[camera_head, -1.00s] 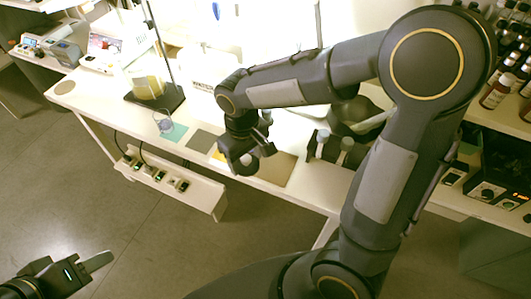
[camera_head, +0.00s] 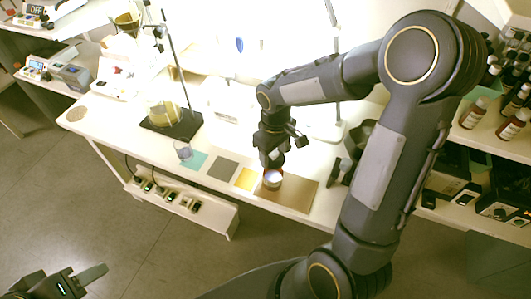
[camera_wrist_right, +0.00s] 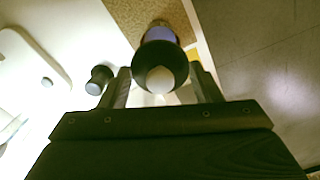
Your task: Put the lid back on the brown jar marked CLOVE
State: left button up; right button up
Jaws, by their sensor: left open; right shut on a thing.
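My right gripper (camera_head: 272,160) points down over the brown mat (camera_head: 301,193) near the table's front edge. In the right wrist view its fingers (camera_wrist_right: 162,88) are shut on a dark round lid (camera_wrist_right: 148,58) with a pale spot in its middle. A small jar-like thing with a bluish-white top (camera_head: 272,180) shows just under the gripper in the head view. A bluish-purple part (camera_wrist_right: 160,33) shows beyond the lid in the wrist view; I cannot tell whether they touch. No CLOVE marking is readable. My left gripper (camera_head: 88,283) is open and empty, low at the left, away from the table.
Teal (camera_head: 194,161), grey (camera_head: 222,169) and yellow (camera_head: 246,179) squares lie left of the brown mat. A small glass (camera_head: 183,150) and a dark stand base (camera_head: 172,126) are further left. A dark-topped small thing (camera_wrist_right: 100,79) stands near the fingers.

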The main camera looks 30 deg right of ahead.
jog(key=shift+f+b, duration=2.3)
jog(key=shift+f, duration=0.75)
jog(key=shift+f, duration=0.15)
jog(key=o, duration=1.4)
jog(key=shift+r+p, duration=2.7)
jog(key=shift+r, duration=0.9)
